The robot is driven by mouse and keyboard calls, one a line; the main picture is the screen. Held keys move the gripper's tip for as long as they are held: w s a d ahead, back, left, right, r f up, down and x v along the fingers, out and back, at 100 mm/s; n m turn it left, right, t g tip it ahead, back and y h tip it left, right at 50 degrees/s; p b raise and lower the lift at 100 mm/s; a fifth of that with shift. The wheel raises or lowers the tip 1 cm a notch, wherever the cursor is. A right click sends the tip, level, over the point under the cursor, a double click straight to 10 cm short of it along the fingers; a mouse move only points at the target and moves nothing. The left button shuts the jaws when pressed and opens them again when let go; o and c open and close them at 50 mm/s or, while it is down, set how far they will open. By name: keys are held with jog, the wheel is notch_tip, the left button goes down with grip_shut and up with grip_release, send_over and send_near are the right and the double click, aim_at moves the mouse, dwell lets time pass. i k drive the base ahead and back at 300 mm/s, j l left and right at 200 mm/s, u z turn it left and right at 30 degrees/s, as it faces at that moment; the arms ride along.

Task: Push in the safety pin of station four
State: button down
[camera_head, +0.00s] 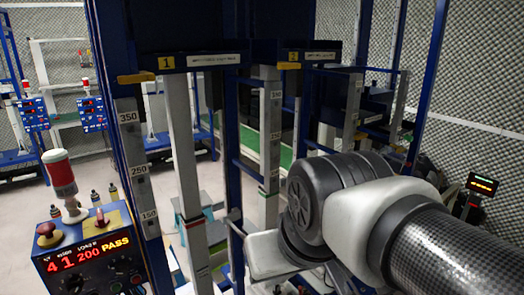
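A blue frame (107,68) at the left front has a yellow plate marked "1" (166,63). A yellow bar-shaped handle (137,78) sticks out at its left post, below the plate. A similar yellow piece (288,66) sits on the frame further right, by a second yellow plate (293,56). I cannot tell which of these, if any, is the safety pin of station four. My arm reaches in from the lower right, its black and white wrist in front of the right-hand frame. My gripper's fingers do not show.
A blue control box (90,255) at the lower left shows red digits and "PASS", with red knobs and a red-and-white beacon (58,172) on top. Grey vertical columns (186,150) stand inside the frames. Open floor (75,185) lies to the left; more blue stations stand behind.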

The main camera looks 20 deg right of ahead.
aim_at(408, 164)
jog(key=z, duration=1.6)
jog(key=i+l, duration=1.15)
jog(key=i, duration=0.25)
jog(key=i+l, duration=0.6)
jog(key=i+z, duration=0.05)
jog(key=i, duration=0.05)
